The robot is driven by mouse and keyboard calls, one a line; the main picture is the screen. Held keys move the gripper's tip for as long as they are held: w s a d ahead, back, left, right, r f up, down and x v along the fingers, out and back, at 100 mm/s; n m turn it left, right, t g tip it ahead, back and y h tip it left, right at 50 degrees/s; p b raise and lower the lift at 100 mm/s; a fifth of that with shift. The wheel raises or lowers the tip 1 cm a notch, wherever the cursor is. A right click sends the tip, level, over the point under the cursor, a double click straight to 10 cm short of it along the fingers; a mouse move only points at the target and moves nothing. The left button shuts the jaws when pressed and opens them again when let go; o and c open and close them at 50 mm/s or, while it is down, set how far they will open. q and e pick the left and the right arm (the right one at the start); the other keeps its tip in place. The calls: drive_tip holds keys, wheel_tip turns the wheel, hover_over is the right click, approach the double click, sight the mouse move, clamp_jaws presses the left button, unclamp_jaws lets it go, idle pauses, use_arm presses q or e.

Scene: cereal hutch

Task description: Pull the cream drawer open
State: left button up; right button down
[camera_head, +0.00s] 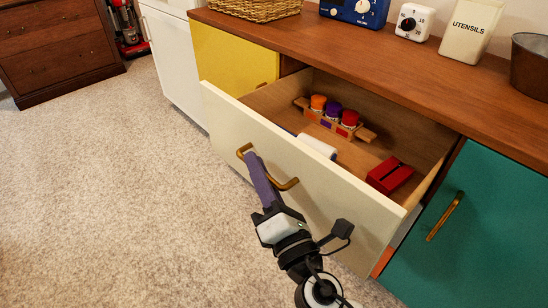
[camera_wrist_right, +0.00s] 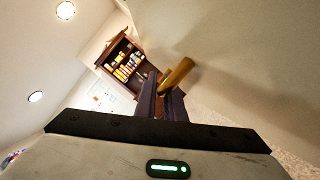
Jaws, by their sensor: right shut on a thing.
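The cream drawer (camera_head: 312,185) stands pulled out from the wooden hutch in the head view, its inside showing. A brass bar handle (camera_head: 287,184) is on its front. My right gripper (camera_head: 254,160) is shut on that handle, near its left part. In the right wrist view the purple fingers (camera_wrist_right: 160,98) are close together, with the brass handle (camera_wrist_right: 177,75) beside and between them. The fingertips' exact contact is partly hidden. My left gripper is in neither view.
The drawer holds a wooden rack with several coloured-lid jars (camera_head: 333,113), a red box (camera_head: 390,175) and a white item (camera_head: 317,145). A teal door (camera_head: 480,225) is at right, a yellow front (camera_head: 232,62) at left. Speckled carpet (camera_head: 110,180) lies clear at left.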

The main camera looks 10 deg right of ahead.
drive_tip(key=shift+s+a, duration=0.25)
drive_tip(key=shift+a, duration=0.2)
drive_tip(key=c, duration=2.1)
unclamp_jaws()
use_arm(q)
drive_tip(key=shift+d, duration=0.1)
use_arm(e)
drive_tip(key=shift+d+f, duration=0.1)
